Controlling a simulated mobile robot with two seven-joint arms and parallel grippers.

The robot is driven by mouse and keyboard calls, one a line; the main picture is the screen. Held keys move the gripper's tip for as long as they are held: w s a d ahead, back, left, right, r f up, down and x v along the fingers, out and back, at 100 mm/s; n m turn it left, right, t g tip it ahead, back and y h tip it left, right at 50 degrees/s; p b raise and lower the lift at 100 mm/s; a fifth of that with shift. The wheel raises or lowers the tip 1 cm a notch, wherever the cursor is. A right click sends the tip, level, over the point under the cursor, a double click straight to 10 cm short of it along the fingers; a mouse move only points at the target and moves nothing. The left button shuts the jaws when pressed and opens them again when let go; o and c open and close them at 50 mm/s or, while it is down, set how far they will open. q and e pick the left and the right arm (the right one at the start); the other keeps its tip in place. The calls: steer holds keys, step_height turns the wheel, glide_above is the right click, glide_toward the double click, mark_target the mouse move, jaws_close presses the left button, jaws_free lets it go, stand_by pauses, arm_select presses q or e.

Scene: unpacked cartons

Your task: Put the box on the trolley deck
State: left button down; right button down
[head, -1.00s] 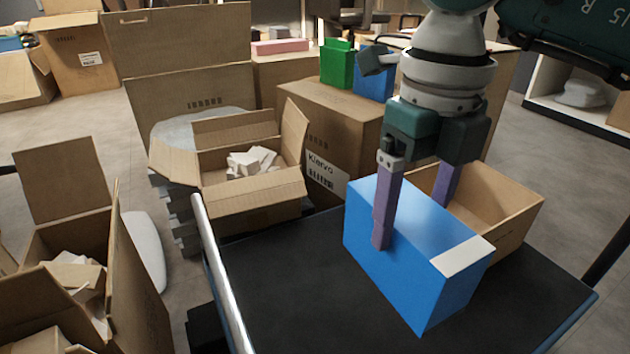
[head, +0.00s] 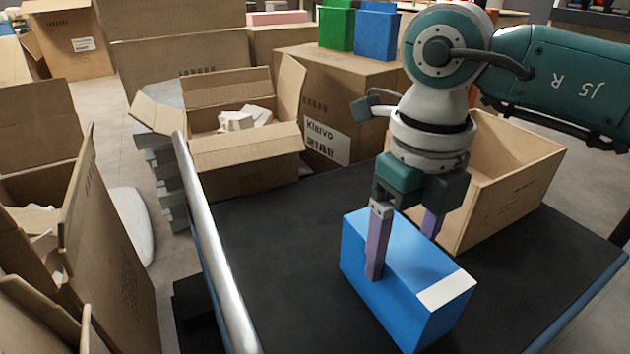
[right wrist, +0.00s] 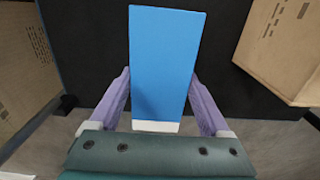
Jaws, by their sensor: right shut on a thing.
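The blue box (head: 385,285) with a white end strip is over the trolley's dark deck (head: 290,235), in the lower middle of the head view. My right gripper (head: 403,252) points down with its purple fingers on opposite sides of the box, shut on it. The right wrist view also shows the box (right wrist: 165,60) between the fingers (right wrist: 160,80), with the dark deck behind it. The box's underside is hidden, so I cannot tell whether it touches the deck. My left gripper is not in view.
The trolley's metal handle bar (head: 208,245) runs along the left. Open cartons stand at left. Green (head: 337,26) and blue (head: 377,33) boxes sit on a closed carton (head: 340,100). Bare deck lies left of the box.

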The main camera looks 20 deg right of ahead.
steer(key=shift+w, duration=0.1)
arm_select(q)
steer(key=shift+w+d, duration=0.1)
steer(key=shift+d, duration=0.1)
arm_select(e)
jaws_free()
